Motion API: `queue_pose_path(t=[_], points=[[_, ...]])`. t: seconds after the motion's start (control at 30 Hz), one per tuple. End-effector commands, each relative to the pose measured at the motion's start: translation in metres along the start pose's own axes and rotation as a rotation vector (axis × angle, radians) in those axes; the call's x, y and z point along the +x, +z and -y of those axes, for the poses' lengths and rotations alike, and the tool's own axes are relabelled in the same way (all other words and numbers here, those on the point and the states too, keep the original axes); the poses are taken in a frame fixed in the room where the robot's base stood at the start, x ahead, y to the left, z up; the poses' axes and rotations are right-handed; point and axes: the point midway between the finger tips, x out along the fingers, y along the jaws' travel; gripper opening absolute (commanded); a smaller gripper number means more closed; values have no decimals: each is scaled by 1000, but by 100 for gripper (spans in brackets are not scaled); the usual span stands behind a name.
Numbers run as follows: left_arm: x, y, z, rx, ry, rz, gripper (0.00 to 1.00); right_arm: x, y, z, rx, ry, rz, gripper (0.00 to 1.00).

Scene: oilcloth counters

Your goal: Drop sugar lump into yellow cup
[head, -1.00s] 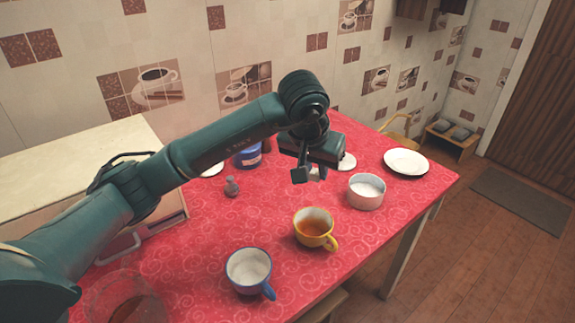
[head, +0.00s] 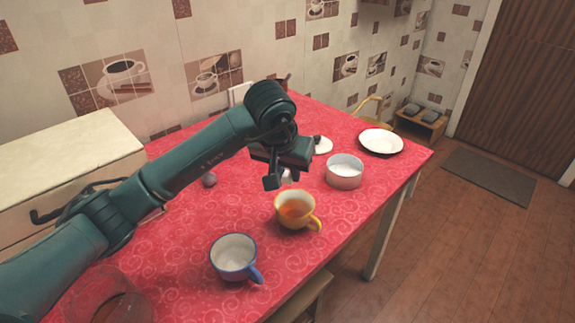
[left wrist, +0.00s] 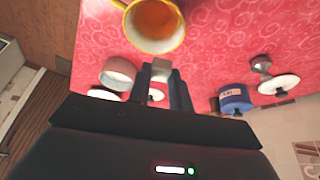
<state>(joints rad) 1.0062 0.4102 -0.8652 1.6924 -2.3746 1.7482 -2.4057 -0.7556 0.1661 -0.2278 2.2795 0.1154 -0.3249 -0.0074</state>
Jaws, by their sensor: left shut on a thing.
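The yellow cup (head: 296,213) stands upright on the red oilcloth with brown-orange tea in it. It also shows at the top of the left wrist view (left wrist: 155,42). My left gripper (head: 281,181) is just behind the cup in the head view, above the table. It is shut on a small whitish sugar lump (left wrist: 161,70), which sits between the fingertips in the left wrist view. In the head view only a pale bit of the lump (head: 287,177) shows by the fingers. The lump is apart from the cup. My right gripper is not in view.
A white bowl (head: 343,173) stands right of the gripper, and a white plate (head: 381,142) lies behind it. A blue-rimmed cup (head: 234,262) stands front left of the yellow cup. A blue container (left wrist: 235,98) shows in the left wrist view. A glass bowl (head: 90,295) is at lower left.

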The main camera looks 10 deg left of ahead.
Motion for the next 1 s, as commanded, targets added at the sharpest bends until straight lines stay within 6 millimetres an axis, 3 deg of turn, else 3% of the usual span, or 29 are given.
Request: queue_pose_path(t=[0.3, 0.33, 0.63, 0.87, 1.0], points=[[2, 1, 0, 0, 0, 0, 0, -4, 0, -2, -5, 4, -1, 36], [2, 1, 0, 0, 0, 0, 21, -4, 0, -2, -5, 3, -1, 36], [2, 1, 0, 0, 0, 0, 46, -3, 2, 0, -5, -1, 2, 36], [2, 1, 0, 0, 0, 0, 46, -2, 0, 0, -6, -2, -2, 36], [-8, 0, 0, 1, 0, -4, 46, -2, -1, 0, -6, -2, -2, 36]])
